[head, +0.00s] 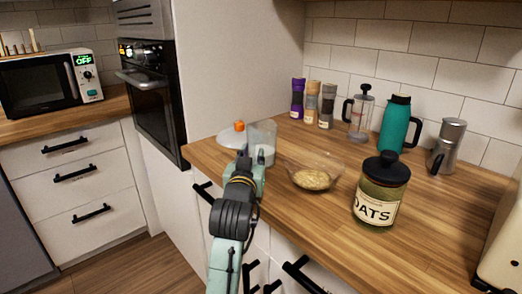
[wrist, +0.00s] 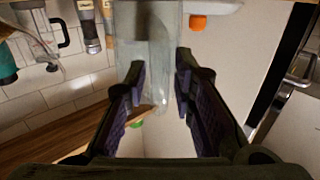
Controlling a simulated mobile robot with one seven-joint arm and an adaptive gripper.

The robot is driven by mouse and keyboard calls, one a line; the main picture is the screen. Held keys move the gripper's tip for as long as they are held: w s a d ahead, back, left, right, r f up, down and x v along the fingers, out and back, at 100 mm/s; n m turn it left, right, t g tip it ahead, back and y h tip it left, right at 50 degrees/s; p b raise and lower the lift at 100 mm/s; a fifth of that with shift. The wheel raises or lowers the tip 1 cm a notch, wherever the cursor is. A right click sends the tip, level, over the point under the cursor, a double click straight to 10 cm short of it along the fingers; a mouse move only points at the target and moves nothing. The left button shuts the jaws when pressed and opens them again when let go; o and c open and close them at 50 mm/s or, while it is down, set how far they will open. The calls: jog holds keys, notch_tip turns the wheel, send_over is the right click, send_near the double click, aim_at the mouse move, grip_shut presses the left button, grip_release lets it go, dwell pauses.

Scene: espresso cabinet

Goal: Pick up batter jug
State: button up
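The batter jug (head: 264,142) is a clear jug with pale contents low inside, standing on the wooden counter near its left front edge. My gripper (head: 250,170) is at its near side in the head view and partly covers it. In the wrist view the clear jug (wrist: 160,60) is straight ahead, in line with the gap between the fingers of my gripper (wrist: 161,88). The two fingers stand apart, one to each side. I cannot tell whether either pad touches the jug. The jug's handle is not clearly seen.
A pale plate (head: 228,138) with an orange item (head: 239,126) is just left of the jug. A glass bowl of oats (head: 312,178) and an oats jar (head: 380,190) stand to the right. Grinders (head: 312,104), a press (head: 358,115) and a teal flask (head: 395,125) line the back.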

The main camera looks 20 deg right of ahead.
grip_shut()
jog(key=shift+r, duration=0.15)
dwell(0.5)
